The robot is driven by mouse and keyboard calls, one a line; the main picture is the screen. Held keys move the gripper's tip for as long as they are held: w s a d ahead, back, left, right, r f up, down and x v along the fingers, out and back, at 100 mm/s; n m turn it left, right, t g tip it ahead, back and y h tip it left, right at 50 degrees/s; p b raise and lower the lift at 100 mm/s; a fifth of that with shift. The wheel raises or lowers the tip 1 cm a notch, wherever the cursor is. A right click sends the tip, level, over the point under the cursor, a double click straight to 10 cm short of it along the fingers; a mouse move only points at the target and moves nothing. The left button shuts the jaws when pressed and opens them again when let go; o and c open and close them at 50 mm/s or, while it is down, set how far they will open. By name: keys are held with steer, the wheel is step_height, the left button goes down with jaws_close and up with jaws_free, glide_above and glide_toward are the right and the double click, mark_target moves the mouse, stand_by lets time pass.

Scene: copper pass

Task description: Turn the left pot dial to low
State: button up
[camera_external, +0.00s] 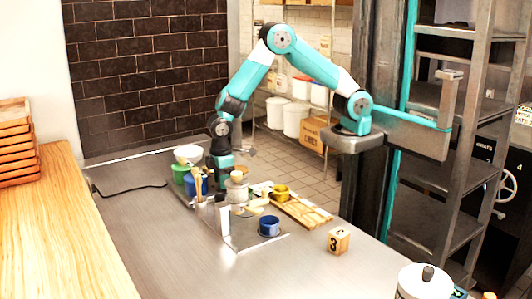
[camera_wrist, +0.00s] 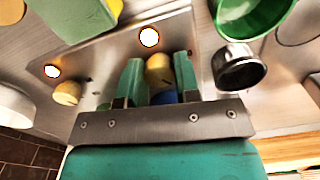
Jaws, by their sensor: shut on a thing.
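In the wrist view, two round wooden dials stand on a metal panel (camera_wrist: 105,65). One dial (camera_wrist: 160,70) is between the two green fingers of my gripper (camera_wrist: 158,75), which is shut on it. The other dial (camera_wrist: 67,93) stands free to the left. A glowing lamp shows by the held dial (camera_wrist: 149,37) and another by the free dial (camera_wrist: 52,71). I cannot tell the dial's setting or read any marks. In the external view, my gripper (camera_external: 222,178) points down among the pots, its fingertips partly hidden.
A green pot (camera_external: 179,174), a blue pot (camera_external: 197,187) and a white bowl (camera_external: 188,153) crowd around my gripper. A blue cup (camera_external: 269,227), a wooden board (camera_external: 310,214) with a yellow cup (camera_external: 281,191), and a numbered block (camera_external: 339,240) stand to the right.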

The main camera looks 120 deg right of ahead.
steer(key=shift+m, duration=0.6)
steer(key=shift+r, duration=0.1)
steer(key=shift+w, duration=0.1)
steer(key=o, duration=0.9)
step_height(320, 180, up, 17)
steer(key=shift+r+b, duration=0.15)
steer(key=shift+b, duration=1.05)
